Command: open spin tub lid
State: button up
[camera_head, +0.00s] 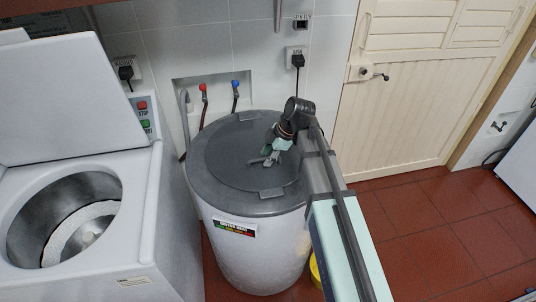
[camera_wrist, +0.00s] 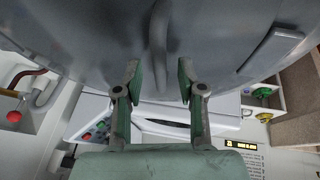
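The spin tub lid (camera_head: 232,150) is a round dark grey disc lying closed on top of the white cylindrical spin tub (camera_head: 262,255). My gripper (camera_head: 266,160) is over the right part of the lid, close to its middle. In the wrist view, my gripper (camera_wrist: 158,70) is open, with a finger on each side of a raised grey bar on the lid, which looks like its handle (camera_wrist: 158,42). Gaps show between the bar and both fingers. In the head view, my gripper and arm mostly hide the handle and the lid's right edge.
A white washing machine (camera_head: 95,165) with its lid up and drum open stands at the left. Red and blue taps (camera_head: 235,85) and a grey hose (camera_head: 184,105) are behind the tub. A cream door (camera_head: 415,90) is at the back right. The red tiled floor (camera_head: 445,230) at right is mostly clear.

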grip_shut()
jog(key=shift+r, duration=0.15)
jog(key=w+a+r, duration=0.2)
jog(key=w+r, duration=0.6)
jog(key=r, duration=0.3)
jog(key=w+a+r+p, duration=0.1)
jog(key=w+a+r, duration=0.1)
jog(key=w+r, duration=0.7)
notch_tip(320, 180, up, 3)
jog(key=shift+w+r, duration=0.15)
jog(key=shift+w, duration=0.15)
jog(key=shift+d, duration=0.1)
